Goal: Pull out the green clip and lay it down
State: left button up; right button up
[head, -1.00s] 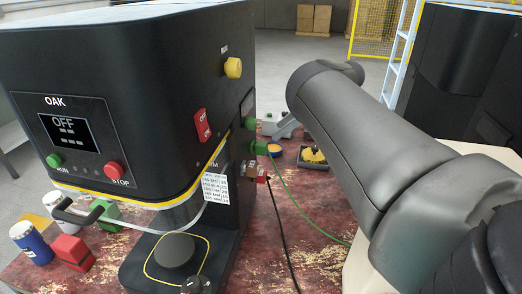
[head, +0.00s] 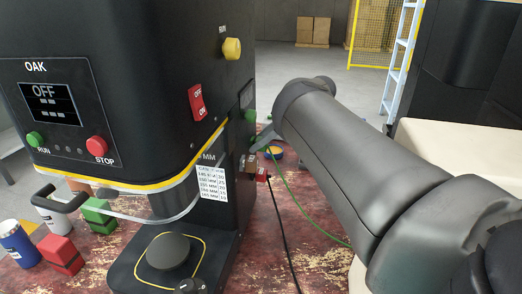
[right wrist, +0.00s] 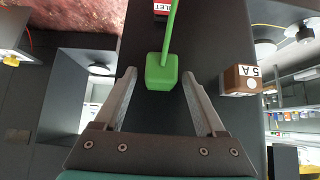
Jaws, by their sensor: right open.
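The green clip (right wrist: 162,72) is a small green block with a green cord running from it, set against the dark side of the machine in the right wrist view. My right gripper (right wrist: 157,76) is open, with one finger on each side of the clip and a visible gap to each. In the head view my right gripper (head: 266,134) is beside the machine's right side, and its arm comes in from the right. The clip is largely hidden there; its green cord (head: 296,198) runs down over the table. My left gripper is not in view.
The black OAK machine (head: 120,90) shows OFF. A brown block marked 5A (right wrist: 240,80) and a red block (right wrist: 160,8) sit near the clip. A black cable (head: 280,225) hangs alongside. A blue can (head: 18,243) and red block (head: 62,255) stand at left.

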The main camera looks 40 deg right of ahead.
dwell(0.4)
jog(key=shift+c, duration=0.2)
dwell(0.8)
grip_shut()
dwell(0.4)
jog(key=shift+s+d, duration=0.1)
dwell(0.4)
jog(key=shift+s+d, duration=0.9)
jog(key=shift+s, duration=0.25)
jog(key=shift+s+d, duration=0.9)
jog(key=shift+s, duration=0.2)
